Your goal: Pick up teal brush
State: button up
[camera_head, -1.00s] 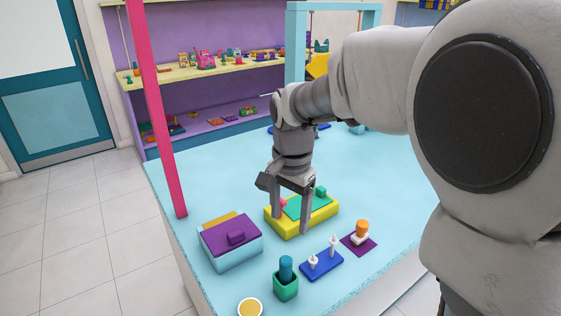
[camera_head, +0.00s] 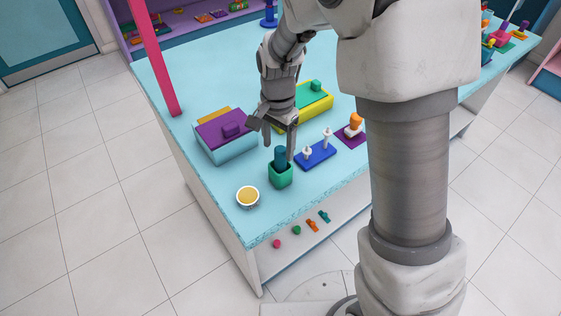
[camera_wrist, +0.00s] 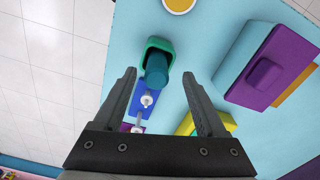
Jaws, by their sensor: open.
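The teal brush (camera_head: 281,155) shows as a thick teal cylinder standing upright in a green square cup (camera_head: 281,178); its lower end is hidden in the cup. My gripper (camera_head: 278,152) is open, pointing down at the cup, with its fingers at either side of the brush in the head view. In the wrist view the brush (camera_wrist: 157,70) lies between the fingertips of my gripper (camera_wrist: 159,75), with the cup (camera_wrist: 152,44) beyond. I cannot tell whether a finger touches the brush.
A purple-lidded blue box (camera_head: 228,142) stands left of the cup and a blue pegged board (camera_head: 316,155) right. A yellow-topped round dish (camera_head: 247,196) is in front. A yellow box (camera_head: 318,102) is behind. Small coloured pieces (camera_head: 312,225) lie on a lower shelf.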

aim_at(281, 157)
jog(key=f, duration=0.5)
jog(key=shift+d, duration=0.25)
grip_shut()
